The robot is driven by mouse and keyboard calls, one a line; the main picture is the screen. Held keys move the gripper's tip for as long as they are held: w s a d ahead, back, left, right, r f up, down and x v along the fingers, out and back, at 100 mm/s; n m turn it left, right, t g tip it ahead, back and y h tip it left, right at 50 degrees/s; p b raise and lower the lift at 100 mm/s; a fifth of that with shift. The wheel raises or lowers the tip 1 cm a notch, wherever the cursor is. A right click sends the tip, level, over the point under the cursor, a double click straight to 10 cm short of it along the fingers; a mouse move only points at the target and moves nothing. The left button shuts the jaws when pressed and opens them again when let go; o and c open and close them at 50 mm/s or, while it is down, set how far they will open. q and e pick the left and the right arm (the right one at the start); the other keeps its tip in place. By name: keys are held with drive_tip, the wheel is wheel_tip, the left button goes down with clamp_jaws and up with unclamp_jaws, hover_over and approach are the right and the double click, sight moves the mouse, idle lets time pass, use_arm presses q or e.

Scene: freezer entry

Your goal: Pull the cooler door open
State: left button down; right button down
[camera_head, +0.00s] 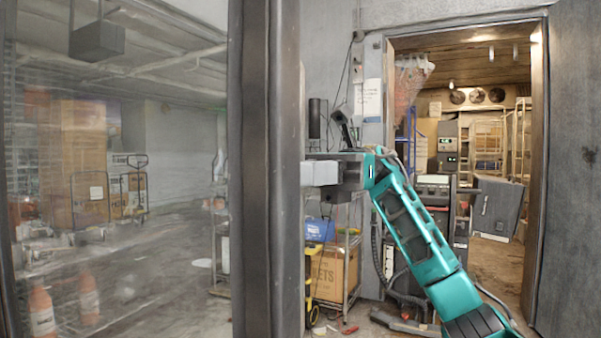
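A large glazed door with a thick dark grey frame (266,180) fills the left of the view and appears to be the cooler door. Its glass (150,200) shows a blurred storage room. My teal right arm rises from the lower right, with its gripper (312,173) pointing left at the right edge of the frame. The fingertips are at or behind that edge, so I cannot tell whether they touch it or hold a handle. No handle shows clearly. My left gripper is not in view.
At right, a doorway (465,130) opens into a storage room with boxes, shelves and ceiling fans. Its grey door (570,170) stands at the far right. A cart with a cardboard box (333,272) and small floor clutter stand beneath my arm.

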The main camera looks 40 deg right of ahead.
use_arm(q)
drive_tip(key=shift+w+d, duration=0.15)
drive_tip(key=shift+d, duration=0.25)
use_arm(e)
drive_tip(key=shift+w+d, duration=0.25)
drive_tip(key=shift+d, duration=0.15)
drive_tip(key=c, duration=1.1)
unclamp_jaws()
drive_tip(key=shift+a, duration=0.1)
drive_tip(key=shift+o, duration=0.2)
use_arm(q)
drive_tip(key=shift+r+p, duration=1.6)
use_arm(e)
drive_tip(key=d, duration=1.3)
drive_tip(key=shift+w, duration=0.2)
